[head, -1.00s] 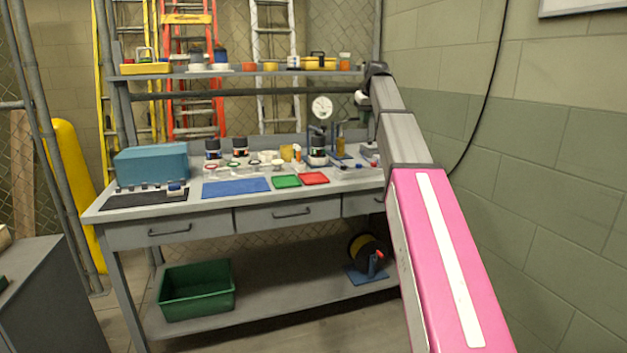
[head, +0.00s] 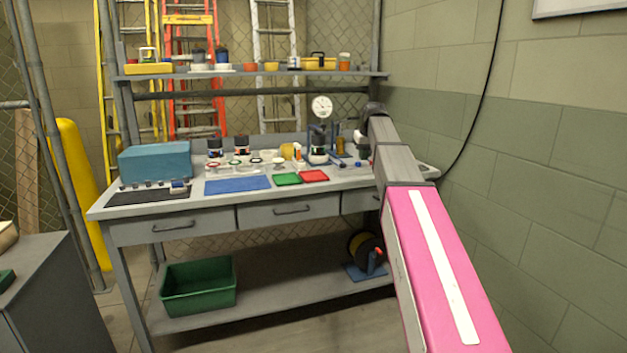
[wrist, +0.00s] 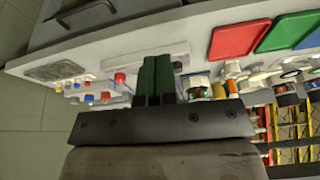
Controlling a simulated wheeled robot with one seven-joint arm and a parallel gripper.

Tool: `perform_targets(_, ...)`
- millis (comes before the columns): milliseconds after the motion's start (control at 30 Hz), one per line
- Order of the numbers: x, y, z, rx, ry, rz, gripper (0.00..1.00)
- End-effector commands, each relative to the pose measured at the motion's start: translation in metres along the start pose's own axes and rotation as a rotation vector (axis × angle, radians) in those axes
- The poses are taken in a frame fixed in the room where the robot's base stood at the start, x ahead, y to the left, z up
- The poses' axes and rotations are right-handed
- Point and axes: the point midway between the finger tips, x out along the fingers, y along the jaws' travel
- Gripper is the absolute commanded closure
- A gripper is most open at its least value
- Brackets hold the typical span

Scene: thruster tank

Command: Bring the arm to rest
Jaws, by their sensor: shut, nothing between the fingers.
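My arm reaches in from the lower right of the head view, with a pink link and a grey link, towards the right end of the workbench (head: 218,210). In the wrist view my gripper (wrist: 157,62) shows two dark green fingers lying side by side, shut and empty. The bench top shows beyond the fingers in a tilted view, with small coloured parts and jars on both sides. In the head view the gripper is mostly hidden behind the arm, so its exact height over the bench cannot be told.
The bench holds a blue box (head: 155,163), a blue mat (head: 237,185), green (head: 287,179) and red (head: 314,176) trays, jars and a dial gauge (head: 322,107). A shelf (head: 250,73) spans above. A block wall stands right. A green bin (head: 198,287) sits below.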

Motion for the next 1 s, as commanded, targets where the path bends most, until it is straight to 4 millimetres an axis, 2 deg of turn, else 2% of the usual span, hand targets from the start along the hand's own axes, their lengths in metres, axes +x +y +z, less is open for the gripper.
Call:
perform_targets(33, 0.02, -0.003, 0.019, 0.01, -0.015, 0.0, 1.0)
perform_targets(200, 0.083, -0.01, 0.074, 0.049, -0.058, 0.005, 1.0)
perform_targets(500, 0.177, -0.025, 0.179, 0.114, -0.137, 0.017, 1.0)
perform_targets(700, 0.225, -0.038, 0.254, 0.153, -0.189, 0.027, 1.0)
perform_targets(1000, 0.276, -0.059, 0.369, 0.207, -0.264, 0.047, 1.0)
